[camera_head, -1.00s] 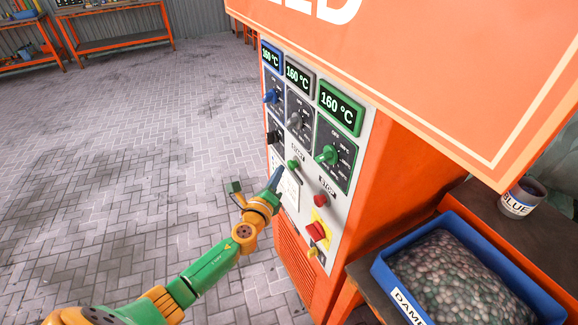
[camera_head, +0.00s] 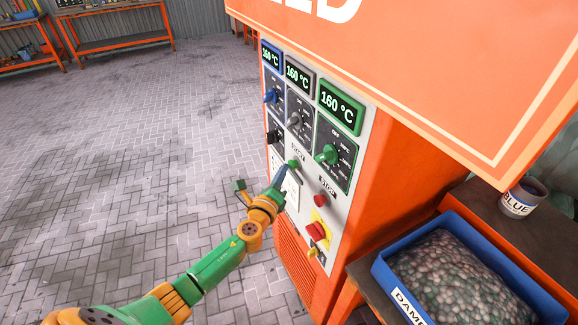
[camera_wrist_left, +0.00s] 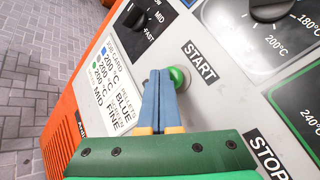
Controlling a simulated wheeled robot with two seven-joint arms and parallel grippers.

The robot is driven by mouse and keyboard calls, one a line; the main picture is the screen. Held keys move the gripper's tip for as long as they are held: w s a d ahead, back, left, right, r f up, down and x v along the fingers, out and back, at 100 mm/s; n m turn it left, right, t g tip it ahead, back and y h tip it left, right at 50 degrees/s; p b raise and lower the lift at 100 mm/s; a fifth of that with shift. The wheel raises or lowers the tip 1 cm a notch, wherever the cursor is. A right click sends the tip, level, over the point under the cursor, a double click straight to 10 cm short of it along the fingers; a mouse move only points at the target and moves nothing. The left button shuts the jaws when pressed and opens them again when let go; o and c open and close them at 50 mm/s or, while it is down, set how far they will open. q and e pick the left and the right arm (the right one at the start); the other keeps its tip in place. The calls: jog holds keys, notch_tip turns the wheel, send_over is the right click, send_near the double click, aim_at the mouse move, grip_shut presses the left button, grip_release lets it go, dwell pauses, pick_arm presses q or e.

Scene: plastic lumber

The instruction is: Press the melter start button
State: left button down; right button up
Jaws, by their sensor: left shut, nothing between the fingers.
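The green start button (camera_head: 293,164) is on the white control panel of the orange melter (camera_head: 385,165). In the left wrist view the green button (camera_wrist_left: 177,76) sits left of a black START label (camera_wrist_left: 199,62), partly hidden behind my fingertips. My left gripper (camera_head: 284,170) is shut and empty, its blue fingertips (camera_wrist_left: 160,76) right at the button; I cannot tell whether they touch it or press it. My right gripper is not in view.
A red stop button (camera_head: 320,201) and a red switch on yellow (camera_head: 317,231) are lower right on the panel. Three knobs sit below displays reading 160 °C. A blue bin of pellets (camera_head: 384,274) stands at right. The floor at left is clear.

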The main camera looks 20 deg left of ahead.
pick_arm(q)
jog(key=shift+w+d, duration=0.15)
jog(key=shift+w, duration=0.1)
dwell(0.6)
jog(key=shift+s+a, duration=0.5)
jog(key=shift+s, duration=0.2)
jog(key=s+a, duration=0.1)
jog(key=s, duration=0.1)
jog(key=s+a, duration=0.2)
jog(key=shift+a, duration=0.1)
dwell(0.7)
